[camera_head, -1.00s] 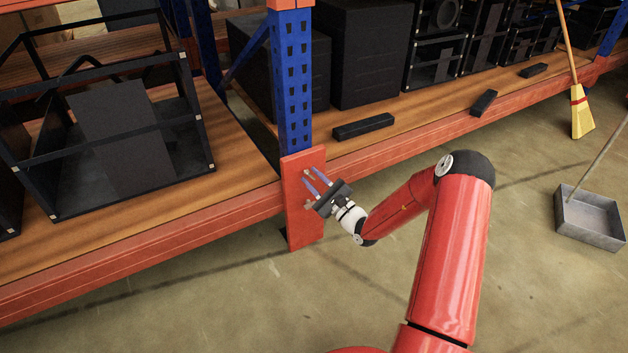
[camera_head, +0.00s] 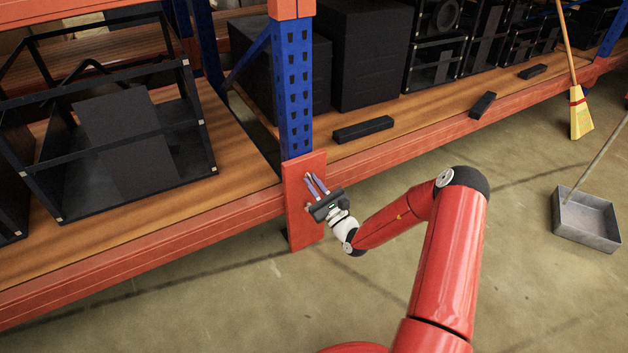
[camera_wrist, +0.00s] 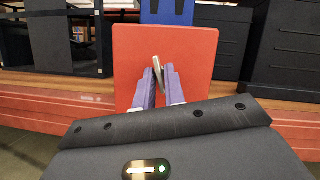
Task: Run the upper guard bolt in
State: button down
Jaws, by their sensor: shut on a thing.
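The orange-red guard plate (camera_head: 304,230) stands upright against the foot of the blue rack post. It also fills the middle of the wrist view (camera_wrist: 195,50). My gripper (camera_head: 311,179), with purple fingers, is at the upper part of the plate's face. In the wrist view my gripper (camera_wrist: 160,72) is shut on a small metal bolt (camera_wrist: 157,67), which looks tilted between the fingertips. The fingers and the bolt hide the spot behind them, so I cannot tell how deep the bolt sits in the plate. A small light spot low on the plate is partly hidden by my gripper.
The blue post (camera_head: 294,90) rises above the plate. The orange shelf beam (camera_head: 400,148) runs to both sides. Black boxes (camera_head: 365,55) stand on the shelf. A broom (camera_head: 580,115) and a grey dustpan (camera_head: 586,218) are at the right. The floor in front is clear.

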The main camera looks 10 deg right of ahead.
jog(key=c, duration=1.6)
grip_release()
jog(key=shift+s, duration=0.1)
jog(key=v, duration=0.7)
jog(key=shift+s+d+f, duration=0.15)
jog(key=shift+s+f, duration=0.1)
jog(key=shift+s, duration=0.05)
